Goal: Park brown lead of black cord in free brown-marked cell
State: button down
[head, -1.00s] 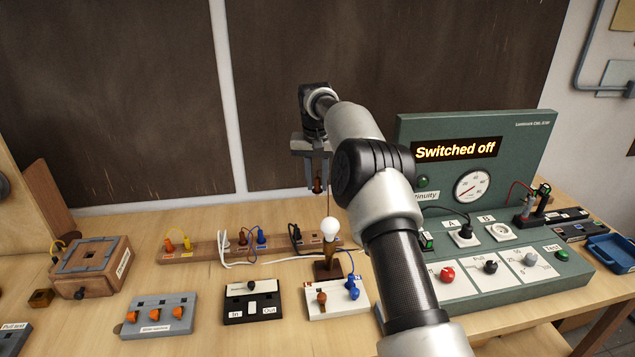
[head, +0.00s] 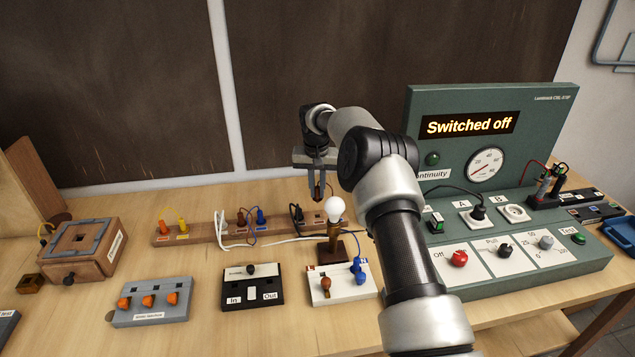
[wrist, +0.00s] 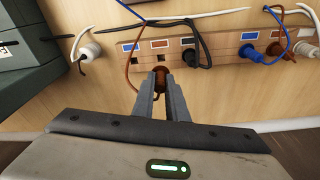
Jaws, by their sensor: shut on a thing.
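My gripper (wrist: 160,88) is shut on the brown lead (wrist: 161,71), a small brown plug whose brown wire loops to the left. In the head view my gripper (head: 318,192) hangs over the right part of the wooden parking rail (head: 205,232). In the wrist view the rail (wrist: 222,43) has blue and brown marks along its top. The brown lead is just in front of a dark cell under a brown mark (wrist: 159,44); whether its tip has entered is hidden. A black plug (wrist: 190,57) on black cord sits in the rail just to the right.
A blue plug (wrist: 249,50) and a brown plug (wrist: 273,48) occupy cells further right. The lamp bulb (head: 335,208) stands close in front of the rail. The green test panel (head: 490,110) reads "Switched off". White cord lies across the table near the rail.

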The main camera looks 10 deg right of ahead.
aim_at(317, 199)
jog(key=shift+f+b, duration=1.65)
jog(key=shift+f, duration=1.4)
jog(key=shift+f+b, duration=0.4)
jog(key=c, duration=1.7)
grip_release()
